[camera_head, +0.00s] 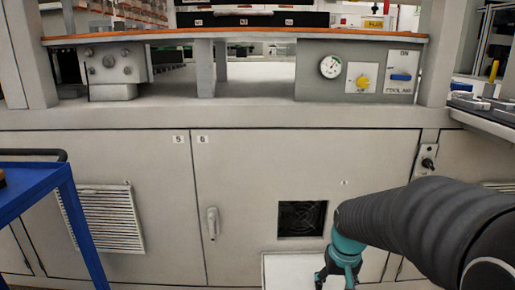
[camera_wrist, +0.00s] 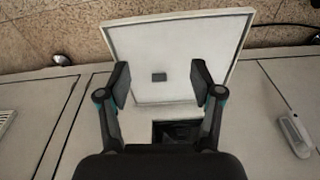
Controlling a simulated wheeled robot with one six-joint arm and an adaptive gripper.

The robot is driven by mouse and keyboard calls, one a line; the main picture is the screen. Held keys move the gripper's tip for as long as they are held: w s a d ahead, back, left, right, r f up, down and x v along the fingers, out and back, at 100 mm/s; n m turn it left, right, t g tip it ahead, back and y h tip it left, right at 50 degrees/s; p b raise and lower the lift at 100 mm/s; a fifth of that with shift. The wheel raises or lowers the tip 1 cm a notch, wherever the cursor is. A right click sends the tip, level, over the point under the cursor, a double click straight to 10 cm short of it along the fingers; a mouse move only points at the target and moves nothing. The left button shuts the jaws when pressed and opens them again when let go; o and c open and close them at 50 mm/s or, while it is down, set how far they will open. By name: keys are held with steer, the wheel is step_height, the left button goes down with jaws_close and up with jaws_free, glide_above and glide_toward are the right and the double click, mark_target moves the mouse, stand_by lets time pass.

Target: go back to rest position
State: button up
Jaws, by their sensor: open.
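My gripper (camera_wrist: 161,82) is open, with its two dark fingers spread apart and nothing held between them. In the head view my gripper (camera_head: 335,280) hangs low at the bottom right, in front of the cabinet, with its tips partly cut off by the frame. The panel (camera_head: 288,268) also shows at the bottom of the head view, below a dark fan opening. I cannot tell whether the fingers touch it.
The grey cabinet (camera_head: 160,190) has a door handle (camera_head: 212,222) and a vent grille (camera_head: 105,218). Above are a gauge (camera_head: 330,66) and a yellow knob (camera_head: 362,83) under an orange-edged shelf (camera_head: 240,35). A blue cart (camera_head: 35,188) stands at the left.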

steer(key=s+a+r+t+p, duration=0.2)
steer(key=s+a+r+t, duration=0.1)
steer(key=s+r, duration=1)
steer(key=shift+s+a+n+t, duration=0.15)
steer(key=shift+s+n+t, duration=0.3)
steer(key=shift+s, duration=1.05)
